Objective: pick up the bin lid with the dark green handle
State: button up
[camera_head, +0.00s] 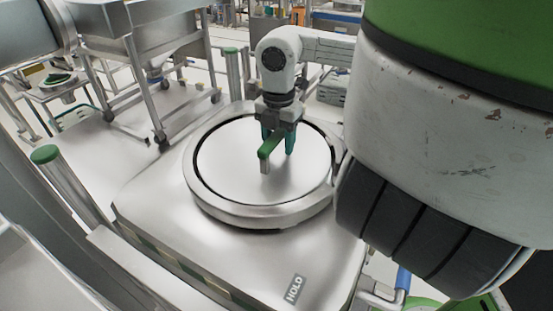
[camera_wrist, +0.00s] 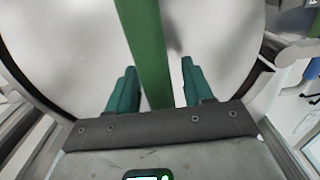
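The bin lid (camera_head: 225,165) is a round, shiny metal disc set in a raised ring on a metal housing. Its dark green bar handle (camera_head: 269,146) stands on a metal post near the lid's middle. My gripper (camera_head: 280,147) points down over the lid with its teal fingers at the handle. In the wrist view the handle (camera_wrist: 148,40) runs between the two fingers of my gripper (camera_wrist: 158,66), with a gap visible on each side. The gripper is open and holds nothing. The far end of the handle is cut off in the wrist view.
The housing's flat top (camera_head: 150,195) bears a "HOLD" label (camera_head: 294,289). Posts with green caps (camera_head: 46,154) stand beside it. A metal cart (camera_head: 150,40) stands at the back left. My own arm and body fill the right side.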

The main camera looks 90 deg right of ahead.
grip_shut()
jog(key=shift+r, duration=0.1)
dwell(1.1)
